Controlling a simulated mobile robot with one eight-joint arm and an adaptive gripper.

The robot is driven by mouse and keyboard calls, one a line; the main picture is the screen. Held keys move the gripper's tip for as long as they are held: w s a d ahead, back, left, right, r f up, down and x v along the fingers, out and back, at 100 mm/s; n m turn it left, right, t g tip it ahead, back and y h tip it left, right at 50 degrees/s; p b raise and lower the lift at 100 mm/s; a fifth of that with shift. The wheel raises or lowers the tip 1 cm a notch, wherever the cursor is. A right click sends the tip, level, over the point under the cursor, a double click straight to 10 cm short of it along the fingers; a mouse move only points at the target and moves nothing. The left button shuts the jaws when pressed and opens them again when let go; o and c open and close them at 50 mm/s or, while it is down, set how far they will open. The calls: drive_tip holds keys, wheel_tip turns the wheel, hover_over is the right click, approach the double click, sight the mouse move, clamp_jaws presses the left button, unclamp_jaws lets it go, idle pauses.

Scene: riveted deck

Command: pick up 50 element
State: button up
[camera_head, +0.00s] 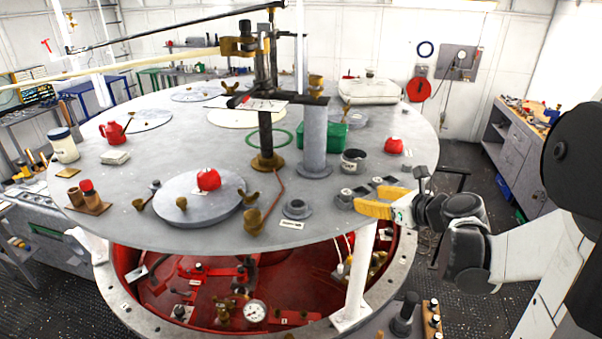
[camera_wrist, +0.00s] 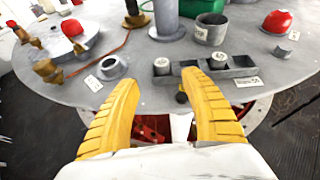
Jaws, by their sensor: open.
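A grey compartmented tray (camera_wrist: 195,73) lies near the table's front edge in the wrist view. In the head view the elements are small, near my gripper (camera_head: 370,199). My gripper (camera_wrist: 160,80), with yellow fingers, is open and empty. Its fingers point toward the tray from the table's edge side, and the left element appears between them.
A flanged grey ring (camera_wrist: 113,67) stands left of the tray. A dark cup (camera_head: 353,160) and a red knob (camera_head: 393,145) stand behind it. A thick grey column (camera_head: 314,140) rises further back. Below the tabletop (camera_head: 340,220) is an open red well (camera_head: 200,290).

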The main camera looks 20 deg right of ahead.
sight(347, 192)
drive_tip(key=shift+m, duration=0.5)
drive_tip(key=x, duration=0.6)
drive_tip(key=shift+w+d+r+p, duration=0.1)
drive_tip(key=shift+d+p, duration=0.25)
drive_tip(key=shift+d, duration=0.05)
drive_tip(key=x, duration=0.2)
drive_tip(key=p+x, duration=0.1)
drive_tip(key=x, duration=0.1)
drive_tip(key=shift+a, duration=0.25)
drive_tip(key=shift+w+f, duration=0.25)
drive_tip(key=shift+w, duration=0.15)
drive_tip(key=shift+s, duration=0.1)
drive_tip(key=shift+s, duration=0.1)
drive_tip(key=shift+c, duration=0.2)
drive_tip(key=c, duration=1.1)
